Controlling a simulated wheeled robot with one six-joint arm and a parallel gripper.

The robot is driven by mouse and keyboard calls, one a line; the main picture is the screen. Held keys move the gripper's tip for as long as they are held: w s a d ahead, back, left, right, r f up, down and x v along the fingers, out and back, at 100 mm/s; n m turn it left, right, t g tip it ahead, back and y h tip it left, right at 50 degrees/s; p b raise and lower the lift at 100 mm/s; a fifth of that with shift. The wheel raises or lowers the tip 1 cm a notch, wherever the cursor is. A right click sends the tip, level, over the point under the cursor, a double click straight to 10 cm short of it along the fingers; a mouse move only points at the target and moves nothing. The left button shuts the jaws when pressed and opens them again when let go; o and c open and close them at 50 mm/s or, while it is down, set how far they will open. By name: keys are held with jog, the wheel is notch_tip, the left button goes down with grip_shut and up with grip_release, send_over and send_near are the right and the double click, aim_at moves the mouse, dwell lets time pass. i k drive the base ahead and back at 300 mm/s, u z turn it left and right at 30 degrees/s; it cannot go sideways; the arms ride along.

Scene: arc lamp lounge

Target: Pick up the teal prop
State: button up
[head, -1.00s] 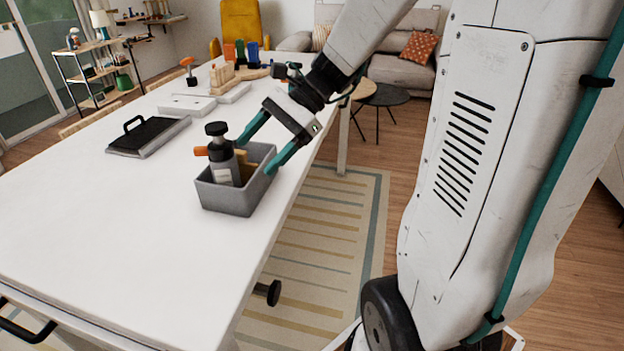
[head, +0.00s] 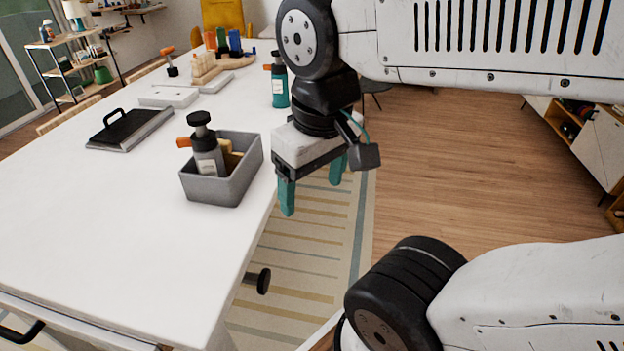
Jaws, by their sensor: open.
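A teal bottle (head: 280,92) with a dark top and a small orange part stands upright near the table's right edge, just left of my arm. It is the teal item on the table that shows most clearly. My gripper (head: 313,194) has teal fingers and points down, spread apart with nothing between them. It hangs beyond the table's right edge, in front of the bottle in the picture and apart from it.
A grey bin (head: 222,190) on the white table (head: 90,225) holds a grey bottle (head: 207,150) with a black cap. A black-topped tray (head: 130,130) lies at left. Blocks (head: 207,68) stand farther back. The table's near part is clear.

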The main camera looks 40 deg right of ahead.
aim_at(280, 83)
jog(key=k, duration=0.6)
jog(key=z, duration=0.55)
jog(key=i, duration=0.6)
jog(key=z, duration=0.75)
jog(key=i, duration=1.2)
jog(key=u, duration=0.15)
